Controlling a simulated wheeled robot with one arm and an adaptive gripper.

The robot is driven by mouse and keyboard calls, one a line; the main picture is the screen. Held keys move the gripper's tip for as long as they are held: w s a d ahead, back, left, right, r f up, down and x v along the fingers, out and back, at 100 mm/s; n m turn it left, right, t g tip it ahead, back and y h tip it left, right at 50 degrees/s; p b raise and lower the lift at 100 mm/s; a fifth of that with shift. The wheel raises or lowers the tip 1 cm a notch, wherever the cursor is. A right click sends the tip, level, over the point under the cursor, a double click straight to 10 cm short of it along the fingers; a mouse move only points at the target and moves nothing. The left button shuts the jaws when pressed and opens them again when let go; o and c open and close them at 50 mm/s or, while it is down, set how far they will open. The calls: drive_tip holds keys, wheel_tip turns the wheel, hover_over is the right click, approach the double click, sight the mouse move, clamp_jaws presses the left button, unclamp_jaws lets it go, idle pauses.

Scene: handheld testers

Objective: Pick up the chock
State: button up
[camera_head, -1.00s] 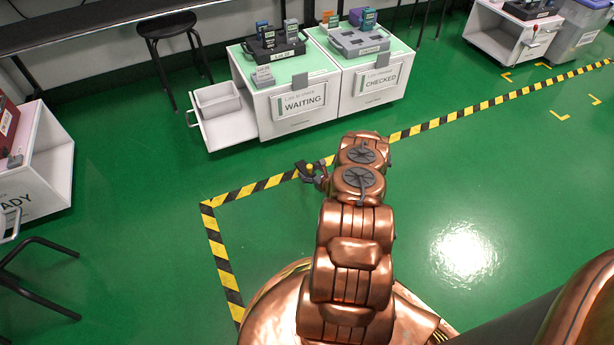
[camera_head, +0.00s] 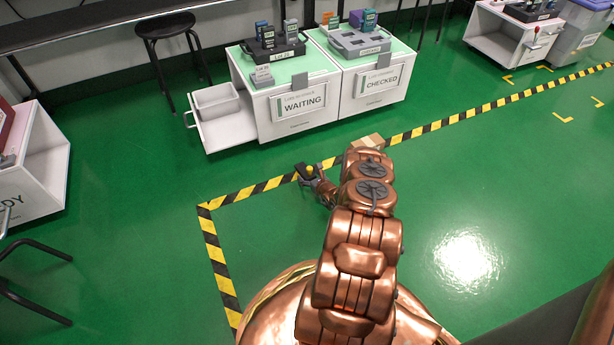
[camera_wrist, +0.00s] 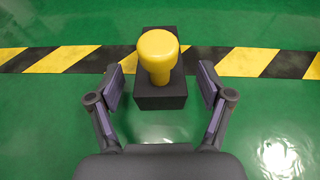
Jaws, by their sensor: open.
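The chock is a dark block with a yellow knob on top. It stands on the floor at the black-and-yellow tape in the head view (camera_head: 309,170). In the wrist view the chock (camera_wrist: 160,95) is upright and centred ahead of my gripper. My gripper (camera_wrist: 161,84) is open, with one finger on each side of the chock's block. Gaps of green floor and tape show between the fingers and the block, so neither touches it. In the head view my gripper (camera_head: 316,177) is small and partly merges with the chock.
A brown box (camera_head: 368,141) lies on the floor beyond my arm, partly hidden by it. The WAITING cart (camera_head: 292,103) with an open drawer (camera_head: 226,128) and the CHECKED cart (camera_head: 375,83) stand behind. A stool (camera_head: 167,27) is at the back left. The floor around the chock is clear.

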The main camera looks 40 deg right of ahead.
drive_tip(key=shift+x, duration=0.95)
drive_tip(key=c, duration=1.4)
